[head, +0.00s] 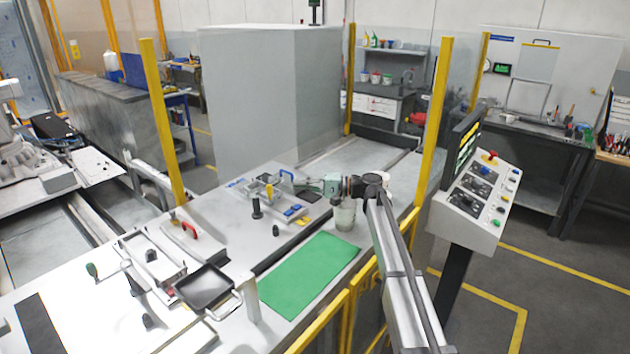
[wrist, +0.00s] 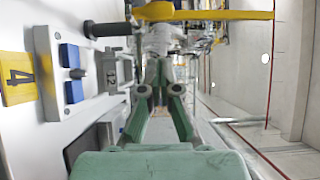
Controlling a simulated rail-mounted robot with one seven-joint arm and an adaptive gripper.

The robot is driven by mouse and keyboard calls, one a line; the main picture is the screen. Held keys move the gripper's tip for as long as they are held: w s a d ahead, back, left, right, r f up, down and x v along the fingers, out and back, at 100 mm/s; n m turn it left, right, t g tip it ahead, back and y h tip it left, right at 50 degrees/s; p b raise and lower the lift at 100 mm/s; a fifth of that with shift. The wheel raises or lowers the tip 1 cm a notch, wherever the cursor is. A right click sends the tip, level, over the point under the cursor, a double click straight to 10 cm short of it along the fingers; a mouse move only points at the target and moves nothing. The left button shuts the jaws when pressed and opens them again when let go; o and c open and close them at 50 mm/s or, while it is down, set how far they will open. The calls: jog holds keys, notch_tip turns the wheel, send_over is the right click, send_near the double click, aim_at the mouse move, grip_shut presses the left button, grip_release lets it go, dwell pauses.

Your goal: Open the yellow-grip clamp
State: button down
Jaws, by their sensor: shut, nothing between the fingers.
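The yellow-grip clamp shows in the head view as a small yellow grip (head: 269,191) over metal parts at the far end of the bench. In the wrist view a long yellow grip (wrist: 205,14) lies across the top, ahead of the fingertips. My gripper (head: 318,186) is to the right of the clamp in the head view. In the wrist view its green fingers (wrist: 159,62) come together with nothing between them. The fingertips look apart from the yellow grip. Clamp metalwork beyond the fingers is partly hidden by them.
A blue handle (head: 287,174) stands close to the gripper. Blue blocks (wrist: 72,56) and a yellow plate marked 4 (wrist: 16,76) lie left in the wrist view. A black post (head: 257,208) stands nearby. A green mat (head: 310,275) lies bare nearer the camera.

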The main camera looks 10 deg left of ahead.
jog(key=s+a+p, duration=0.2)
jog(key=s+a, duration=0.1)
jog(key=a, duration=0.2)
jog(key=shift+s+p, duration=0.3)
jog(key=shift+p, duration=0.05)
jog(key=shift+d, duration=0.15)
